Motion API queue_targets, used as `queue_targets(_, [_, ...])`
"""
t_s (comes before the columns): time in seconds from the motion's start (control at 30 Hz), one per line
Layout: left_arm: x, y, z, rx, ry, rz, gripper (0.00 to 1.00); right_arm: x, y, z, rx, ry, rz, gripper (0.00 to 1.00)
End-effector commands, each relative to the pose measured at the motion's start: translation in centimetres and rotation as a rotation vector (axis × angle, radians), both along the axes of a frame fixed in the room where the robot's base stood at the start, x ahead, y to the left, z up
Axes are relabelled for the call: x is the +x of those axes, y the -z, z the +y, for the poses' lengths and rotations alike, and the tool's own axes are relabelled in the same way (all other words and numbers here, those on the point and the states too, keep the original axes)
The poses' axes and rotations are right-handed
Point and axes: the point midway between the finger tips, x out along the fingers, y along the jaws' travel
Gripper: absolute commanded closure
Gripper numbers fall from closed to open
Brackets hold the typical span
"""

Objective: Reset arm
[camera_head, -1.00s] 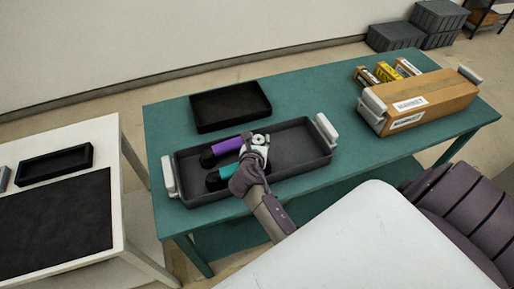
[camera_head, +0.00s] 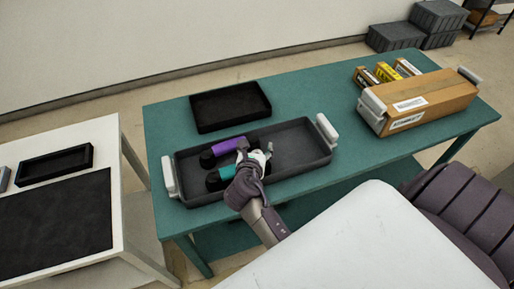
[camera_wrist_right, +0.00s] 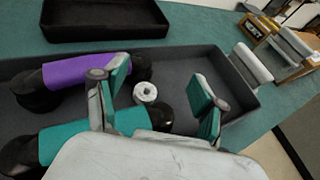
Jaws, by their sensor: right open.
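My right gripper (camera_head: 254,154) is over the black tray with white handles (camera_head: 300,143) on the green table. In the right wrist view its two fingers (camera_wrist_right: 157,98) stand apart with nothing held between them. A purple-banded black cylinder (camera_head: 232,146) lies in the left part of the tray. A teal-banded black cylinder (camera_head: 228,171) lies in front of it, partly hidden by my gripper. In the right wrist view a small white round piece (camera_wrist_right: 146,93) shows between the fingers; I cannot tell what it is. My left gripper is not in view.
An empty black tray (camera_head: 230,105) lies behind on the green table (camera_head: 330,97). A cardboard box in a white-handled carrier (camera_head: 430,100) and several small boxes (camera_head: 385,72) are at the right. A white table (camera_head: 60,138) with a black tray and mat stands left.

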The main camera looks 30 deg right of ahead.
Motion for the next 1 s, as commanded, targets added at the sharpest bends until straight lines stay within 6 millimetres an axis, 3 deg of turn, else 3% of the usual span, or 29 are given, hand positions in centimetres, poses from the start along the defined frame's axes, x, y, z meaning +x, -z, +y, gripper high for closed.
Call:
queue_targets(0.23, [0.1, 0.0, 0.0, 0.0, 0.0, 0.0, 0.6, -2.0, -1.1, 1.8, 0.001, 0.0, 0.0, 0.3])
queue_targets(0.77, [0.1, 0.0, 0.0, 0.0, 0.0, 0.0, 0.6, -2.3, -1.1, 1.8, 0.015, 0.008, -0.006, 0.3])
queue_targets(0.87, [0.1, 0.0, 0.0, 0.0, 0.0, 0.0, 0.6, -3.3, -0.6, 1.5, 0.121, 0.063, -0.051, 0.3])
queue_targets(1.0, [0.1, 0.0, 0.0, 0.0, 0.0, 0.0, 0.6, -6.6, 0.9, 0.9, 0.479, 0.266, -0.197, 0.3])
